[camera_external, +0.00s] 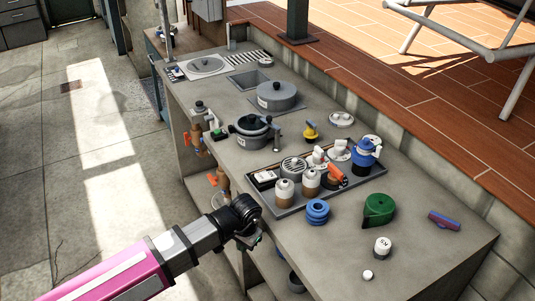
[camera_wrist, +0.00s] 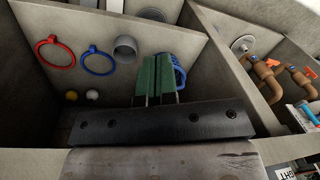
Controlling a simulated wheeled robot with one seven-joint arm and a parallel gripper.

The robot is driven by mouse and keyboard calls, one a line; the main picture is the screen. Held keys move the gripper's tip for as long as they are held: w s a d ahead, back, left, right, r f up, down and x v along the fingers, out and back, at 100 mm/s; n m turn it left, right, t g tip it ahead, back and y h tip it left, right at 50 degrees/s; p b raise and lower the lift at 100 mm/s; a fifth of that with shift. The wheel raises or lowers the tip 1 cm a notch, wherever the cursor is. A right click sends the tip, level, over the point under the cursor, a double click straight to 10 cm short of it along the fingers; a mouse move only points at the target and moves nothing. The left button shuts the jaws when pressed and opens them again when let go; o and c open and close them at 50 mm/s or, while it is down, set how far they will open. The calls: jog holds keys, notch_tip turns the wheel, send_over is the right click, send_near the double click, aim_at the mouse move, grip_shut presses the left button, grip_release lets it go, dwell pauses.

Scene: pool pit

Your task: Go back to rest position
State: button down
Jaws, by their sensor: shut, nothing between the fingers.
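My gripper (camera_external: 250,240) is at the end of my pink and grey arm, at the near left edge of the grey counter (camera_external: 440,255) in the external view. In the wrist view, the two green fingers of my gripper (camera_wrist: 159,60) are together and hold nothing. Past the fingertips is the inside of an open compartment under the counter.
A red ring (camera_wrist: 55,53), a blue ring (camera_wrist: 98,60) and a grey pipe piece (camera_wrist: 125,48) are in the compartment. Brown pipes with orange handles (camera_wrist: 268,75) are at the right. On the counter stand a green part (camera_external: 379,209), a blue ribbed part (camera_external: 317,211) and a tray (camera_external: 345,182).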

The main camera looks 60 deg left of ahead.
jog(key=s+d+f+m, duration=0.1)
jog(key=s+d+f, duration=0.2)
jog(key=f, duration=0.4)
jog(key=s+d+f+m+h, duration=0.1)
jog(key=s+d+f, duration=0.3)
jog(key=f, duration=0.4)
jog(key=s+d+f+m, duration=0.3)
jog(key=d+f, duration=0.2)
jog(key=f, duration=0.2)
jog(key=shift+s+f, duration=0.15)
jog(key=shift+f, duration=0.25)
jog(key=shift+t, duration=0.3)
dwell(0.8)
